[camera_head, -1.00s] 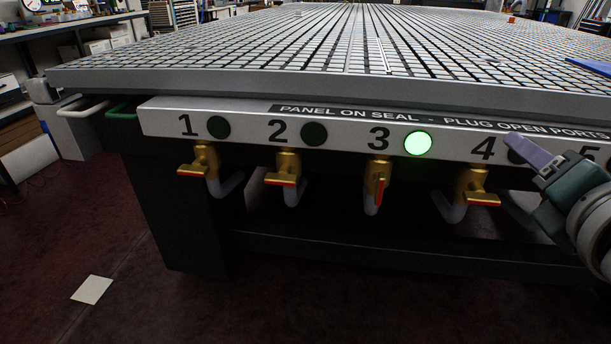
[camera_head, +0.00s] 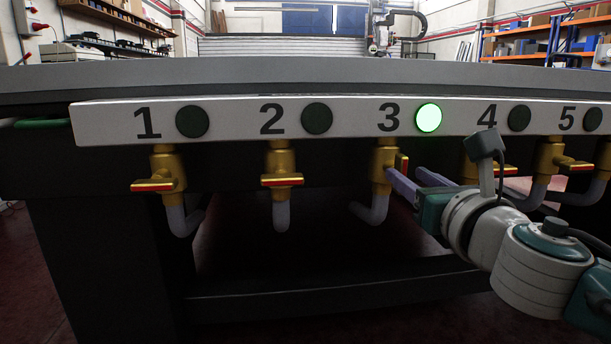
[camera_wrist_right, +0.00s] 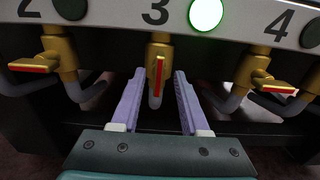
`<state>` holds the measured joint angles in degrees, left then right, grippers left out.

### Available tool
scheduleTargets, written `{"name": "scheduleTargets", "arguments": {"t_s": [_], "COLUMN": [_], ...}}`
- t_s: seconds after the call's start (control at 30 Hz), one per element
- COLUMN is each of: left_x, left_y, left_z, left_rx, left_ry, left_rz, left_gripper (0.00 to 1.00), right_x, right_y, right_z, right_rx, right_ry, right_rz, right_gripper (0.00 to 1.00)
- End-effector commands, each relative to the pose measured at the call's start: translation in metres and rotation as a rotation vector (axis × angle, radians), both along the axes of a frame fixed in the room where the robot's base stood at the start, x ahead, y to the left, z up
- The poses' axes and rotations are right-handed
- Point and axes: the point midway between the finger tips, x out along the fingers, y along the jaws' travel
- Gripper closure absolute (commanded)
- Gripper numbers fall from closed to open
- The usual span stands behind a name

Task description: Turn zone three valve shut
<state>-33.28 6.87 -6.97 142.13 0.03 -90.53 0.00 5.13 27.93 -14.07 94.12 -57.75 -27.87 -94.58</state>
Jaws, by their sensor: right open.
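The zone three valve (camera_head: 384,160) is brass, under the number 3 on the white panel. Its red-topped handle (camera_wrist_right: 159,73) stands lengthwise in the wrist view, in line with the pipe, unlike the crosswise neighbours. The round lamp (camera_head: 428,118) beside the 3 glows green. My right gripper (camera_head: 408,178) is open, its two lilac fingers just in front of and below this valve. In the wrist view the fingers (camera_wrist_right: 159,75) appear one on each side of the handle, with a gap on both sides. How deep they reach is hard to tell. My left gripper is out of view.
Valve one (camera_head: 161,172), valve two (camera_head: 281,170) and valve four (camera_wrist_right: 258,72) have crosswise handles and dark lamps. Valve five (camera_head: 553,160) is at the right. The panel (camera_head: 360,120) runs above the valves under the table edge (camera_head: 250,78). Grey bent pipes hang below.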

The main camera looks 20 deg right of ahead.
Motion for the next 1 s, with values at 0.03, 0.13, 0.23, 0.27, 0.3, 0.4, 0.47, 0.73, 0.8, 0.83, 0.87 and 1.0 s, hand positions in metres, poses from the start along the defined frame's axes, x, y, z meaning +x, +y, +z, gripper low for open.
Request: {"name": "scheduleTargets", "arguments": {"t_s": [0.03, 0.13, 0.23, 0.27, 0.3, 0.4, 0.47, 0.73, 0.8, 0.83, 0.87, 1.0], "left_x": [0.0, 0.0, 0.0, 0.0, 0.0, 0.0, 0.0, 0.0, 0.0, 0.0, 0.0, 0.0], "left_y": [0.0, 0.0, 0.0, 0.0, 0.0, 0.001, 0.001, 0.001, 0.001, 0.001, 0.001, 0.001], "left_z": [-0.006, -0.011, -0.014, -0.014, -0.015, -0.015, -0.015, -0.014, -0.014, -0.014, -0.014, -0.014], "left_rx": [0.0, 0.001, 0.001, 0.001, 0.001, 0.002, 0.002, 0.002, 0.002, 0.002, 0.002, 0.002], "left_ry": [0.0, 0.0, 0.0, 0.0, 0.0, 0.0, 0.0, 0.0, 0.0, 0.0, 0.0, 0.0], "left_rz": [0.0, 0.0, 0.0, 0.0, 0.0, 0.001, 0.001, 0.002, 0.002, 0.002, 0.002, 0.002], "left_gripper": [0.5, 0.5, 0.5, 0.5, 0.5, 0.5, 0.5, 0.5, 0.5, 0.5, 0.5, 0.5], "right_x": [0.009, 0.022, 0.031, 0.033, 0.034, 0.037, 0.037, 0.036, 0.036, 0.036, 0.036, 0.036], "right_y": [-0.002, -0.006, -0.007, -0.008, -0.008, -0.009, -0.009, -0.009, -0.009, -0.009, -0.009, -0.009], "right_z": [-0.002, -0.002, -0.001, -0.001, -0.001, 0.0, 0.0, 0.0, 0.0, 0.0, 0.0, 0.0], "right_rx": [0.001, 0.001, 0.002, 0.002, 0.002, 0.002, 0.002, 0.002, 0.002, 0.002, 0.002, 0.002], "right_ry": [-0.003, -0.001, -0.001, -0.001, 0.001, 0.0, 0.001, 0.001, 0.001, 0.001, 0.001, 0.001], "right_rz": [-0.002, -0.002, -0.001, -0.001, -0.001, -0.001, -0.001, -0.001, -0.001, -0.001, -0.001, -0.001], "right_gripper": [0.55, 0.55, 0.55, 0.55, 0.55, 0.55, 0.55, 0.69, 0.76, 0.8, 0.83, 0.99]}}
